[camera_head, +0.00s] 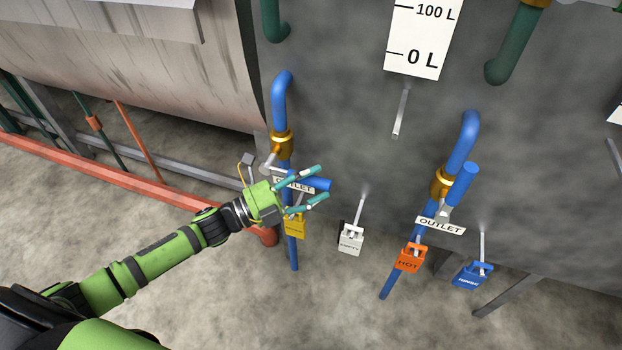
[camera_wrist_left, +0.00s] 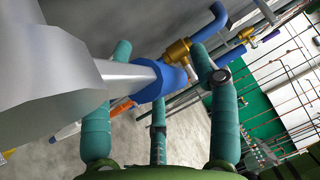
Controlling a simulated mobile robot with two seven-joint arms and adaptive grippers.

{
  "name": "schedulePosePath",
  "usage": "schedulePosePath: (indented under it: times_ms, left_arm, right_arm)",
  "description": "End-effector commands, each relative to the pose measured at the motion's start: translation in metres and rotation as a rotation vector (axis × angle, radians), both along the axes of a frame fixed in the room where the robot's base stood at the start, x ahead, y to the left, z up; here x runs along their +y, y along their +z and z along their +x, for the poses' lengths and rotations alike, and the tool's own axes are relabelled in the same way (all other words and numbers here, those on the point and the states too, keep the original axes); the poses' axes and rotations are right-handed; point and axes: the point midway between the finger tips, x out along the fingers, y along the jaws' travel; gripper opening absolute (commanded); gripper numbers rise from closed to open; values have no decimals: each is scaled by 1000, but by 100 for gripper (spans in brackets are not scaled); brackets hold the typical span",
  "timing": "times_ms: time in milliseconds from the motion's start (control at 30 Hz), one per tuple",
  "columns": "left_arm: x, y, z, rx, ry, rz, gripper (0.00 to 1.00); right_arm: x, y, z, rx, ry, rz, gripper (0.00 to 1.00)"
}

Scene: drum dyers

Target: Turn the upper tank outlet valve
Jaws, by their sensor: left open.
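The left outlet valve has a brass body (camera_head: 282,145) on a blue pipe (camera_head: 279,100) and a blue-sleeved handle (camera_head: 321,184). An OUTLET label (camera_head: 305,187) is partly hidden behind my gripper. My left gripper (camera_head: 320,183) is open, with its teal fingers on either side of the handle. In the left wrist view, the blue sleeve (camera_wrist_left: 172,78) lies between the spread fingers, with the brass valve (camera_wrist_left: 180,52) beyond. I cannot tell whether the fingers touch it. A second outlet valve (camera_head: 442,183) with a blue handle (camera_head: 463,179) is to the right. My right gripper is not in view.
Yellow (camera_head: 295,226), white (camera_head: 350,242), orange (camera_head: 410,258) and blue (camera_head: 472,275) tags hang along the grey tank wall (camera_head: 350,130). A red rail (camera_head: 110,180) runs at the left. The concrete floor (camera_head: 220,300) below is clear.

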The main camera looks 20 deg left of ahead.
Motion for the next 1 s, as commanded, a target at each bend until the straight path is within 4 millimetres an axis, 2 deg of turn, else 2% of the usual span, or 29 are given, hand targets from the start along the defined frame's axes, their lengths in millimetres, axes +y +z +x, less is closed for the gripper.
schedulePosePath:
  times_ms: [233, 300, 367, 400, 767, 1000]
  left_arm:
    - [-1, 0, 1, 1, 0, 0, 60]
    - [-1, 0, 1, 1, 0, 0, 32]
    - [-1, 0, 1, 1, 0, 0, 8]
    - [-1, 0, 1, 2, 0, -1, 0]
    - [-1, 1, 1, 5, 2, -28, 0]
    - [-1, 10, 0, 11, 2, -146, 0]
  right_arm:
    - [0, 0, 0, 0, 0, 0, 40]
    - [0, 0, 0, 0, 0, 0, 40]
    - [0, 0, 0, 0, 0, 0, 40]
    - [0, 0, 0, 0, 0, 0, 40]
    - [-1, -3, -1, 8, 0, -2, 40]
    - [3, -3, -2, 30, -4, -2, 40]
